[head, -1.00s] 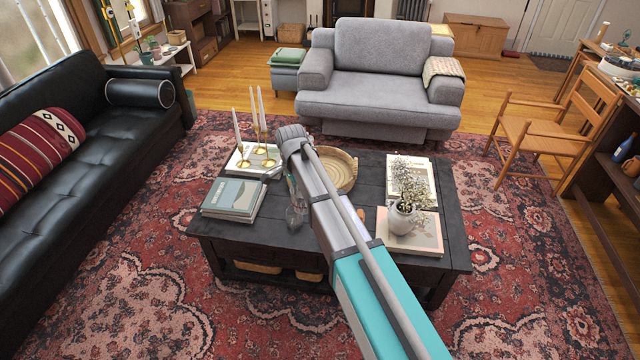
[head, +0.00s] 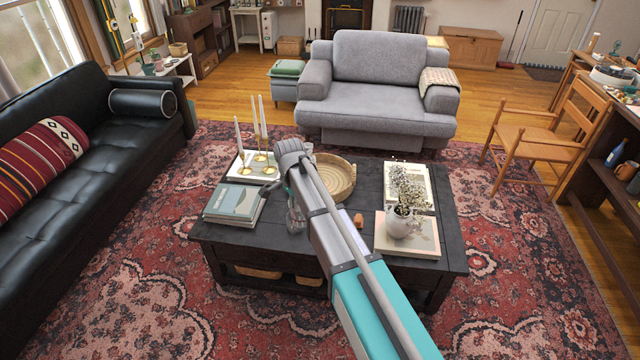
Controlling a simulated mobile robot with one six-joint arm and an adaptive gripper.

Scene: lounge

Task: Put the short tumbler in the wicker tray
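The wicker tray (head: 349,184) is round and shallow and lies on the dark coffee table, partly behind my arm. A clear glass (head: 295,217) stands on the table left of my forearm. It looks like the short tumbler, but it is small and partly covered, so I cannot be sure. My gripper (head: 277,186) points down over the table, left of the tray and close to the glass. My wrist hides most of it, and I cannot see its fingers clearly or whether they hold anything.
Books (head: 234,203) and brass candlesticks (head: 260,160) with tall candles stand close on the left. A flower jug (head: 403,222) on a book stands at right. A small orange object (head: 358,220) lies right of my arm. The front of the coffee table (head: 255,240) is mostly bare.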

